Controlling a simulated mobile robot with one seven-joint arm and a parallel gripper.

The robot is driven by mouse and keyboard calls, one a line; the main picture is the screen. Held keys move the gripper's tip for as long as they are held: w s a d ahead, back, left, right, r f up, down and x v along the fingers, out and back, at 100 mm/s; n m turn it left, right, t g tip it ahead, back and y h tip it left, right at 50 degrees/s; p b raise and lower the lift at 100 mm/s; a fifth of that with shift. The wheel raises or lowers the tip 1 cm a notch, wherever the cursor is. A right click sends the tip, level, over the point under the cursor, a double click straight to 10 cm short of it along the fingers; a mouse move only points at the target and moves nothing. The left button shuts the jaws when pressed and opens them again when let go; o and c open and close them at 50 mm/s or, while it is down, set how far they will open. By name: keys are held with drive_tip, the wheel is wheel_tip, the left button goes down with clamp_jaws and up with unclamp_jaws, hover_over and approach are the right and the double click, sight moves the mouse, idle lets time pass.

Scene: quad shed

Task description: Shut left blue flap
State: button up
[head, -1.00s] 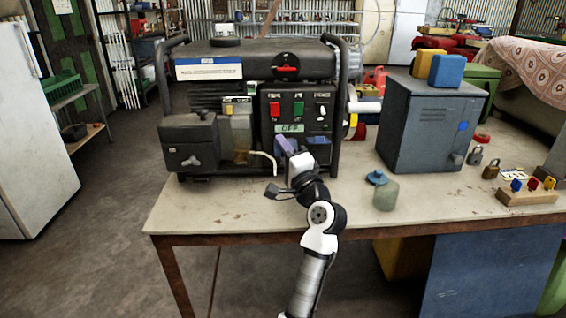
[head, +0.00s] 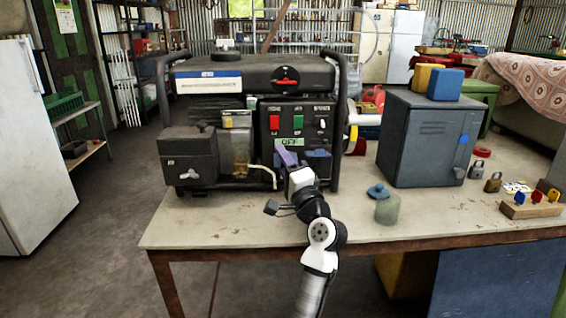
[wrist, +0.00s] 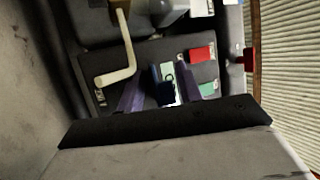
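The generator (head: 262,76) stands on the workbench, its switch panel facing me. Dark blue pieces (head: 318,154) show low on the panel, below the OFF label (head: 289,142); the left one is partly hidden by my gripper. My gripper (head: 293,160) is right at the lower panel. In the wrist view its two purple fingers (wrist: 160,94) stand apart, with a dark blue flap (wrist: 166,92) between them, over the label. I see gaps beside the flap, but cannot tell whether a finger touches it or how far it is closed.
A pale bent tube (wrist: 119,72) runs close beside my fingers. A red switch (head: 274,122) and green switch (head: 298,122) sit above the label. A grey cabinet (head: 415,150), greenish block (head: 387,209) and padlocks stand to the right. The bench front is clear.

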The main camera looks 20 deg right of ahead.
drive_tip(key=shift+f, duration=0.1)
drive_tip(key=shift+s+f, duration=0.15)
drive_tip(key=shift+s, duration=0.05)
drive_tip(key=b+v, duration=0.2)
drive_tip(key=v, duration=1.1)
drive_tip(key=shift+s, duration=0.2)
